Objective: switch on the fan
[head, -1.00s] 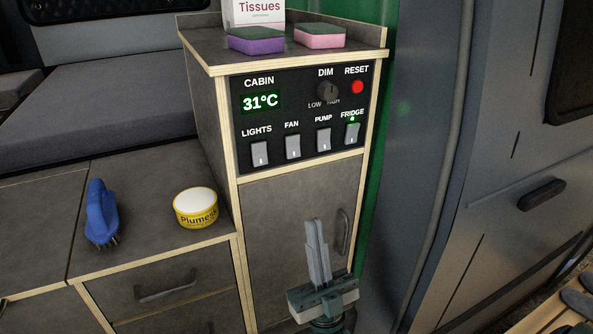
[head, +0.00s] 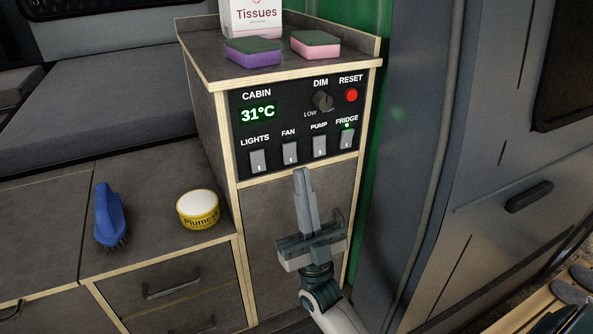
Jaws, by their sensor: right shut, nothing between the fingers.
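The fan switch (head: 290,153) is a grey rocker under the FAN label on the black control panel (head: 240,135). It sits between the lights switch (head: 258,161) and the pump switch (head: 320,146). No lamp shows lit above the fan switch; a green lamp glows above the fridge switch (head: 347,139). My right gripper (head: 301,170) is shut and empty, pointing up in front of the cabinet door, with its fingertips just below the panel, under the fan and pump switches. They appear apart from any switch. My left gripper is not in view.
A red reset button (head: 351,95) and a dim knob (head: 323,101) sit above the switches. The display (head: 258,113) reads 31°C. Sponges and a tissue box (head: 252,17) stand on top. A blue brush (head: 109,216) and a yellow tub (head: 198,209) are on the left counter.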

